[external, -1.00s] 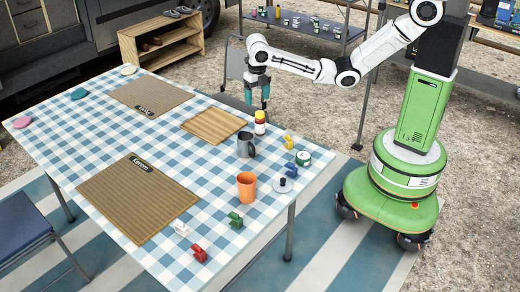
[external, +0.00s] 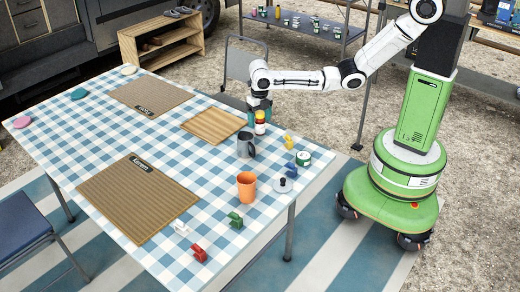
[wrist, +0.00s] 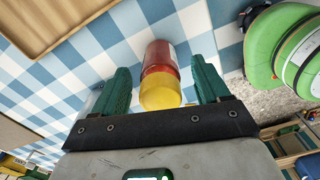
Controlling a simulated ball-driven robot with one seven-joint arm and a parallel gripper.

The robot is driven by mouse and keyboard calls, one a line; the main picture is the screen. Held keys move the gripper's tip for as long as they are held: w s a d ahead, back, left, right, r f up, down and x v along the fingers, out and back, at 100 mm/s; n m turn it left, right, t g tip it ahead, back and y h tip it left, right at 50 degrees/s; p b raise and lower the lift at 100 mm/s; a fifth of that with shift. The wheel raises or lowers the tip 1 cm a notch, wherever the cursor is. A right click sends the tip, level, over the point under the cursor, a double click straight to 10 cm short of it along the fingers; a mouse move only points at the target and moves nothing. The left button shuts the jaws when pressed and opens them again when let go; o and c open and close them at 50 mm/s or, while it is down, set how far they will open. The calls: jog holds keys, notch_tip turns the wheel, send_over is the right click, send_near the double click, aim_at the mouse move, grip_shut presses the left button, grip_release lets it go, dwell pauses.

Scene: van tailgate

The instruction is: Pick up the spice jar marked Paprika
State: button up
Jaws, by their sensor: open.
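A small jar with a yellow lid, reddish contents and a pale label (external: 260,128) stands upright on the checked tablecloth, near the table's far right edge. I cannot read its label. In the wrist view the jar (wrist: 161,66) lies between the two teal fingers, its yellow lid nearest the camera. My gripper (external: 259,107) is open and low at the jar, pointing down. A gap shows between each finger and the jar in the wrist view, so it is not gripped.
A wooden board (external: 213,124) lies left of the jar and a grey mug (external: 245,147) stands in front of it. Two brown mats (external: 137,196) lie further left.

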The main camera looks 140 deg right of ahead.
jog(key=c, duration=1.2)
jog(key=shift+r, duration=0.1)
